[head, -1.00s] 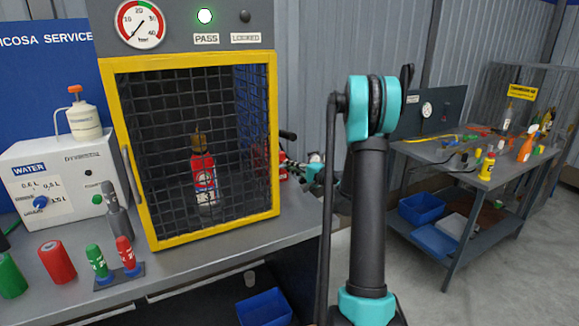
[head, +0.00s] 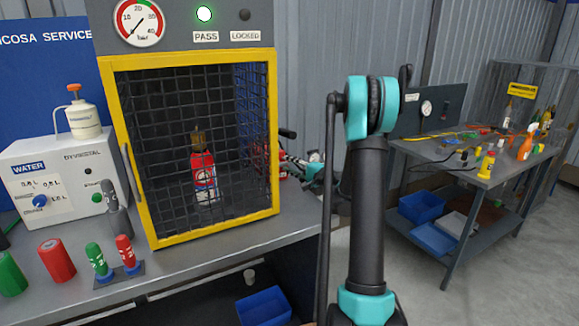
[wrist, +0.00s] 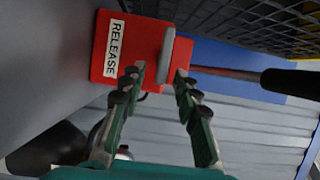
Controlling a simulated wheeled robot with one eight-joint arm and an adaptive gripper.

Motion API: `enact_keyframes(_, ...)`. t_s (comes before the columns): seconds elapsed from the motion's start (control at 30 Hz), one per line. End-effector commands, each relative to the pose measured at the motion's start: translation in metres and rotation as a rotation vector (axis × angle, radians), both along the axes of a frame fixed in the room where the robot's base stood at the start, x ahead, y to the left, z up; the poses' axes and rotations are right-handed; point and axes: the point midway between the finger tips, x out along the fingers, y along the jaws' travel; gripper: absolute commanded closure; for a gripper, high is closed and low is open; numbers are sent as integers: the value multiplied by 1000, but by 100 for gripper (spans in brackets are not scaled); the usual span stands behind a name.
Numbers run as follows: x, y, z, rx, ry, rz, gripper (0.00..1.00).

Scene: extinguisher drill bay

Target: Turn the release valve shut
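The release valve is a red block (wrist: 140,38) with a white RELEASE label, at the upper middle of the wrist view. A flat grey lever (wrist: 167,55) stands out from it. My gripper (wrist: 160,78) is open, with one fingertip on each side of the lever's lower end. A gap shows on the left, while the right fingertip looks very close; contact cannot be told. In the head view my gripper (head: 308,172) is small and partly behind my arm, right of the yellow-framed cage (head: 188,56). The valve is mostly hidden there.
A red rod with a black handle (wrist: 288,81) reaches in from the right of the wrist view, close to my right finger. The mesh cage wall (wrist: 250,25) is above. A red extinguisher (head: 203,176) stands inside the cage. A gauge (head: 139,22) sits above it.

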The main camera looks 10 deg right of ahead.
Motion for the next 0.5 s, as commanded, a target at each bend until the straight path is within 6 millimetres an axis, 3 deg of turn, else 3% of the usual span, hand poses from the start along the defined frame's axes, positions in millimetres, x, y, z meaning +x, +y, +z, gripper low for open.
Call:
enact_keyframes(0.27,-4,-4,0,0,0,-1,69)
enact_keyframes(0.5,-33,-30,0,0,0,-4,69)
